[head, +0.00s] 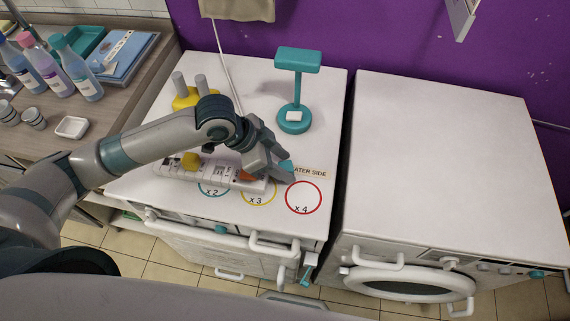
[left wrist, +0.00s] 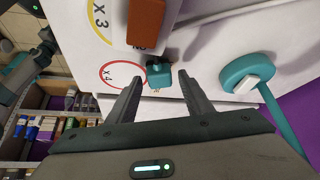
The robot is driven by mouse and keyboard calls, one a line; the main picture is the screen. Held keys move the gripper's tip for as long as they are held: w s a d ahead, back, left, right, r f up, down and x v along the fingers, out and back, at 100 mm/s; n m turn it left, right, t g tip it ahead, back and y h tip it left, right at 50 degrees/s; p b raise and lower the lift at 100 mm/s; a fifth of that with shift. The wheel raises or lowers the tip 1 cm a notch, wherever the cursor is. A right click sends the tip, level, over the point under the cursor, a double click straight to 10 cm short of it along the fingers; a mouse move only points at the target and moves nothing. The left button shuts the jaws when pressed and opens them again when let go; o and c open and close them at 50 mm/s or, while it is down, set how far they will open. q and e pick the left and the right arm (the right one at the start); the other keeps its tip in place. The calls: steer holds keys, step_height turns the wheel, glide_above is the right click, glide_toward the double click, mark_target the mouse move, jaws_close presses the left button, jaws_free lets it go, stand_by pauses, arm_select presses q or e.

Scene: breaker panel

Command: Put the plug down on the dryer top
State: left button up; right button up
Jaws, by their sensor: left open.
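My left gripper (head: 281,172) is open, low over the front right of the left machine's white top (head: 325,112). A small teal piece (left wrist: 158,74), which looks like the plug, is between its spread fingers in the left wrist view, with a visible gap to the right finger. It rests on or just above the white top, beside the red "x 4" circle (head: 304,198); I cannot tell if it touches. In the head view the teal piece (head: 286,167) is partly hidden by the fingers. My right gripper does not show clearly.
A white strip (head: 175,171) with yellow and orange blocks lies left of the gripper. A teal stand (head: 297,90) rises behind, and a yellow piece with two grey posts (head: 184,98) stands back left. The right machine's top (head: 440,150) is clear, across a narrow gap.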

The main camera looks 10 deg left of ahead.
arm_select(q)
steer(key=b+v, duration=0.1)
steer(key=v, duration=1)
steer(key=shift+w, duration=0.1)
